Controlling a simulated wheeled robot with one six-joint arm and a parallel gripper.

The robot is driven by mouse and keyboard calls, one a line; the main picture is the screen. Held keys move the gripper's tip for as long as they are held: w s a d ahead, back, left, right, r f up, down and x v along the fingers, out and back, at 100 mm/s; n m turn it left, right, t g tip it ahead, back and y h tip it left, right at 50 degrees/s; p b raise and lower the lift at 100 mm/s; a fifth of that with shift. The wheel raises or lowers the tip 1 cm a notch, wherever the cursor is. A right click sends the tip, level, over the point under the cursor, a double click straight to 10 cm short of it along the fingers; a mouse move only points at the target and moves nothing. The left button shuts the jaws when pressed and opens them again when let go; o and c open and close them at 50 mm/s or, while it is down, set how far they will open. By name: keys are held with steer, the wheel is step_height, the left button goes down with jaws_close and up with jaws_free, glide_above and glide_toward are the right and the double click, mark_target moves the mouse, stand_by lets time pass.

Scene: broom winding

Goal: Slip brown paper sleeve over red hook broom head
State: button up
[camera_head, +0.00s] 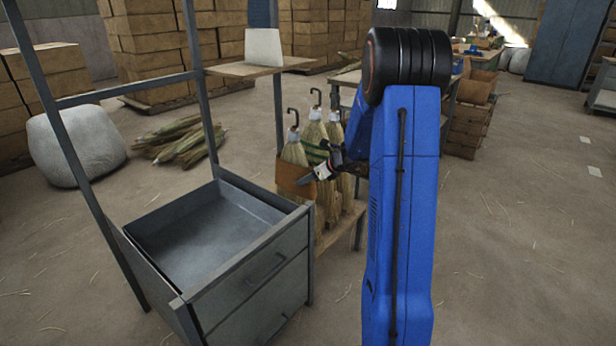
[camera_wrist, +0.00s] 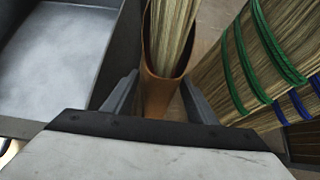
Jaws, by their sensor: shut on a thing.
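A brown paper sleeve (camera_head: 294,181) sits around the lower part of the leftmost broom head (camera_head: 294,154) in the head view. That broom has a dark hook (camera_head: 293,116) on top; I cannot make out its red colour. My gripper (camera_head: 313,176) is shut on the sleeve from the right side. In the wrist view, the sleeve (camera_wrist: 163,92) is between the fingers of my gripper (camera_wrist: 159,80), with its mouth open and broom straw (camera_wrist: 170,35) inside it. The sleeve's far side and the straw's lower end are hidden.
A broom with green bands (camera_wrist: 250,60) stands close on the right, with another broom (camera_head: 335,130) beside it. A grey drawer unit (camera_head: 262,262) with its open tray is to the left. A wooden shelf (camera_head: 340,228) lies below the brooms.

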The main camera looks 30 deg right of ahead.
mark_target(308, 188)
steer(key=shift+f, duration=1.8)
steer(key=shift+f, duration=0.8)
steer(key=o, duration=1)
steer(key=shift+c, duration=0.2)
steer(key=shift+r, duration=0.1)
steer(key=v, duration=1.7)
steer(key=shift+s, duration=0.15)
